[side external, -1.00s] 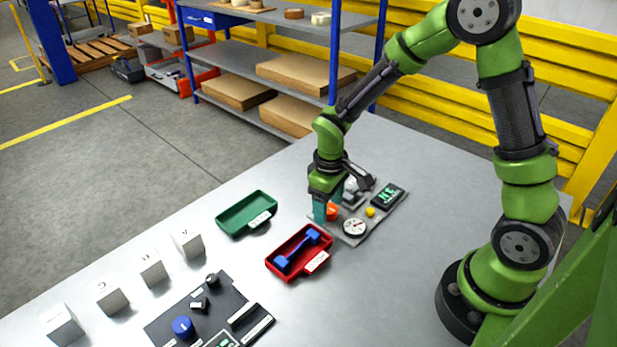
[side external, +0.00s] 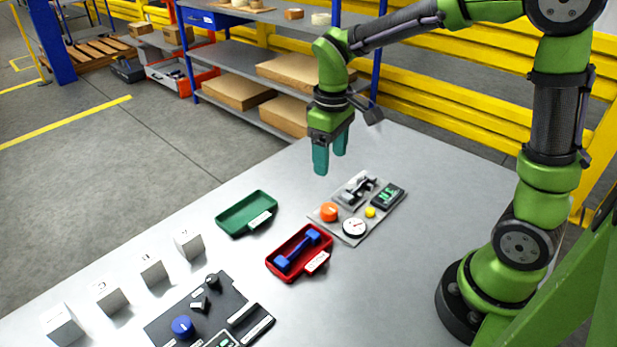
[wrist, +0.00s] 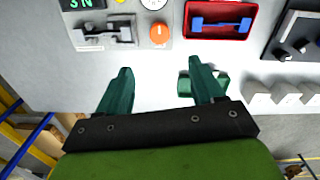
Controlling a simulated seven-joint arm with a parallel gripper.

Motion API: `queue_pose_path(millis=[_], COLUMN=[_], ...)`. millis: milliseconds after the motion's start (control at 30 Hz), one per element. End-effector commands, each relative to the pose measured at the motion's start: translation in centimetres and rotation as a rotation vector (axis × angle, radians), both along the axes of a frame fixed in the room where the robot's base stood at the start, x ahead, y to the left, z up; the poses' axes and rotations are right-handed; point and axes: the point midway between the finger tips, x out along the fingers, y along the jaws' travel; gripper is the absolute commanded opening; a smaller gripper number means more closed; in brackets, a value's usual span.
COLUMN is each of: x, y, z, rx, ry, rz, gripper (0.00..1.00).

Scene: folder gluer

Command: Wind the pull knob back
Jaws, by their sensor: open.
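A round orange knob (side external: 329,211) sits on the left corner of a light grey panel (side external: 352,238); it also shows in the wrist view (wrist: 159,35), with a pale mark across its top. My gripper (side external: 330,160) is open and empty, raised well above the panel and apart from the knob. In the wrist view its teal fingers (wrist: 159,68) are spread, and the knob lies beyond the fingertips. A blue knob (side external: 182,326) stands on a separate dark panel (side external: 165,325). Which of these is the pull knob I cannot tell.
The grey panel also carries a white dial (side external: 354,228), a yellow button (side external: 370,212), a lever clamp (side external: 357,187) and a green display (side external: 388,195). A red tray (side external: 273,262) holds a blue dumbbell-shaped part (side external: 297,252). A green tray (side external: 232,224) and several white blocks stand leftward.

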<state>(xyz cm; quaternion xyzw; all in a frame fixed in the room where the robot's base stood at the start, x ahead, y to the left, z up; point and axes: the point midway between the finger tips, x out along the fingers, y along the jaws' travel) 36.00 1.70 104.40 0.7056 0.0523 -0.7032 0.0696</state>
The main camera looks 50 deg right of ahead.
Motion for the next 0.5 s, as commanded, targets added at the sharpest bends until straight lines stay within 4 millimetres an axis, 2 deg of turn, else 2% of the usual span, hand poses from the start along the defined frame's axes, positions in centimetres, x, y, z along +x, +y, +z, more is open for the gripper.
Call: queue_pose_path(millis=[100,200,500], x=[0.1,0.0,0.0], y=[0.0,0.1,0.1], z=[1.8,2.5,2.9], rx=[-0.001,-0.001,-0.001], ry=[-0.003,-0.001,0.000], rz=[0.001,0.000,0.000], gripper=[0.67,0.67,0.67])
